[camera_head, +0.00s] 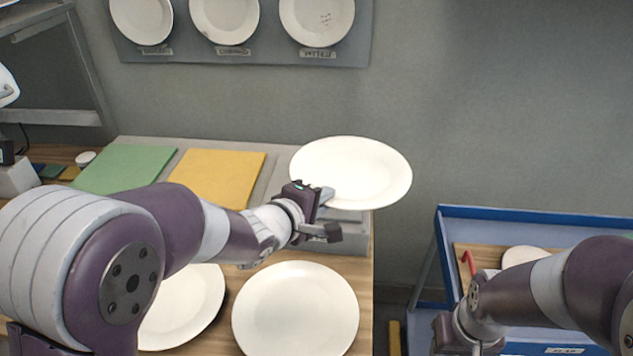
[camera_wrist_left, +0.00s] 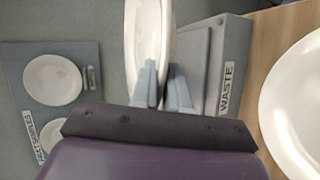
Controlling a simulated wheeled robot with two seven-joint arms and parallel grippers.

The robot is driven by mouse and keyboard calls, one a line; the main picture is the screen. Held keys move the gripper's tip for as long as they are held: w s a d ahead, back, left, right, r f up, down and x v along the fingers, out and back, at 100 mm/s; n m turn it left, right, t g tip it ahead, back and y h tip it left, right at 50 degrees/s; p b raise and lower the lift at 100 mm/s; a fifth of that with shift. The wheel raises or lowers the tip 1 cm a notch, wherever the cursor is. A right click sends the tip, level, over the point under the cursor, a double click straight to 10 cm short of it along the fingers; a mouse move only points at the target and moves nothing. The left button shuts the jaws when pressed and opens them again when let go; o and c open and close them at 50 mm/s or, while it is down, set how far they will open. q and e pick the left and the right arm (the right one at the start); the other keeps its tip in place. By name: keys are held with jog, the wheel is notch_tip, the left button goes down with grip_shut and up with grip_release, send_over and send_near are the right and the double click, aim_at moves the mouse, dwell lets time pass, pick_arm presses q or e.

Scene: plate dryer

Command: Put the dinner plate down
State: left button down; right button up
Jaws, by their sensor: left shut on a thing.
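The white dinner plate (camera_head: 350,168) is in the air in the head view, over the right end of the table and the grey box there. My left gripper (camera_head: 324,196) is shut on its near left rim. In the left wrist view the plate (camera_wrist_left: 148,35) appears nearly edge-on between the fingers (camera_wrist_left: 163,88). Two more white plates lie on the wooden table nearer to me, one in the middle (camera_head: 295,310) and one to the left (camera_head: 185,308), partly behind my left arm. My right gripper (camera_head: 466,338) is at the bottom right, its fingers not clearly visible.
A grey box (camera_wrist_left: 215,65) labelled WASTE stands beneath the held plate. Green (camera_head: 125,168) and yellow (camera_head: 217,178) mats lie at the back. A wall board (camera_head: 270,55) shows several labelled plates. A blue-framed bin (camera_head: 540,218) stands right, across a gap.

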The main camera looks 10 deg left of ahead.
aim_at(343, 189)
pick_arm(q)
jog(key=w+d, duration=0.1)
jog(key=w+d+b, duration=0.1)
jog(key=d, duration=0.2)
jog(key=shift+w+d+r+b, duration=0.1)
jog(key=shift+w+b, duration=0.2)
jog(key=shift+w, duration=0.1)
jog(key=shift+w+a+r+n+t+y, duration=0.25)
jog(key=shift+w+r+n+t+y, duration=0.25)
jog(key=shift+w, duration=0.35)
jog(key=w+a+f, duration=0.1)
jog(key=a+f, duration=0.1)
jog(key=a, duration=0.1)
jog(key=w+a+f+p, duration=0.1)
jog(key=a+f, duration=0.1)
jog(key=a, duration=0.2)
jog(key=w+a+f, duration=0.1)
jog(key=a+f, duration=0.1)
jog(key=a, duration=0.2)
jog(key=shift+w+f, duration=0.15)
jog(key=shift+f, duration=0.25)
jog(key=shift+a+f, duration=0.15)
jog(key=shift+a, duration=0.05)
notch_tip(343, 189, down, 4)
jog(key=shift+r, duration=0.15)
jog(key=shift+f, duration=0.2)
pick_arm(e)
jog(key=shift+w+f, duration=0.25)
jog(key=shift+f, duration=1)
